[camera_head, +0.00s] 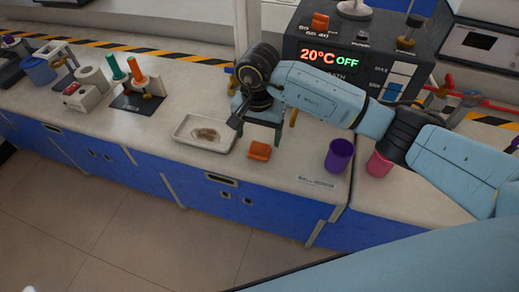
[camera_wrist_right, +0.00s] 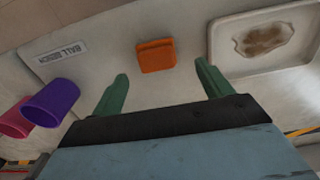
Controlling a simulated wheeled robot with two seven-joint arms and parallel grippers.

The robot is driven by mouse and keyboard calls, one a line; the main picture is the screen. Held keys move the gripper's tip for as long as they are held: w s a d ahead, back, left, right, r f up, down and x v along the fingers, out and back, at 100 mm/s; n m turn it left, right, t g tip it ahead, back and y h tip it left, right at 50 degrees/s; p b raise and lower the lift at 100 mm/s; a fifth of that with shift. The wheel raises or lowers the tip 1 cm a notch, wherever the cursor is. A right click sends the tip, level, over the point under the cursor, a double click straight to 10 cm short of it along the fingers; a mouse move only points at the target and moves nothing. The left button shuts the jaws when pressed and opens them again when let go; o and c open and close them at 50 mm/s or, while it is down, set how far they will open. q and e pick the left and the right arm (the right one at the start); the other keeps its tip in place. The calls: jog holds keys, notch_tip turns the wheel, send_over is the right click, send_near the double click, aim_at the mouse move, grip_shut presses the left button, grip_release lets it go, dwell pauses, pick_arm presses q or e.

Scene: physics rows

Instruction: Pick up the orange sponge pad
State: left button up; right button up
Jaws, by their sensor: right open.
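The orange sponge pad (camera_head: 259,151) lies flat on the light bench top near its front edge, just right of a white tray. It also shows in the right wrist view (camera_wrist_right: 156,55), ahead of and roughly between the two green fingers. My right gripper (camera_head: 258,128) is above and behind the pad in the head view, apart from it. In the right wrist view the right gripper (camera_wrist_right: 158,84) is open and empty, its fingers wide apart. My left gripper is not seen.
The white tray (camera_head: 184,138) holds a brown stain or residue. A purple cup (camera_head: 339,155) and a pink cup (camera_head: 379,163) stand to the right. A label strip (camera_head: 317,182) lies near the front edge. A dark heater unit (camera_head: 349,55) showing 20°C OFF stands behind.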

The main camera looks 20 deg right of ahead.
aim_at(260, 146)
jog(key=f, duration=0.4)
jog(key=shift+s+f, duration=0.3)
jog(key=shift+f, duration=0.1)
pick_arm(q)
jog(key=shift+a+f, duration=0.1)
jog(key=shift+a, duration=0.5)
pick_arm(e)
jog(key=shift+d, duration=0.1)
jog(key=c, duration=1.1)
jog(key=shift+o, duration=0.2)
notch_tip(260, 146, up, 9)
jog(key=shift+r, duration=0.15)
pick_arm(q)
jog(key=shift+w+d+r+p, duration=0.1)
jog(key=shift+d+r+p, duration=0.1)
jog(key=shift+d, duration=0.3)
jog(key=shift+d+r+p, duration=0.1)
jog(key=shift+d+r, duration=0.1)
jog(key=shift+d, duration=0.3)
pick_arm(e)
jog(key=shift+r, duration=0.4)
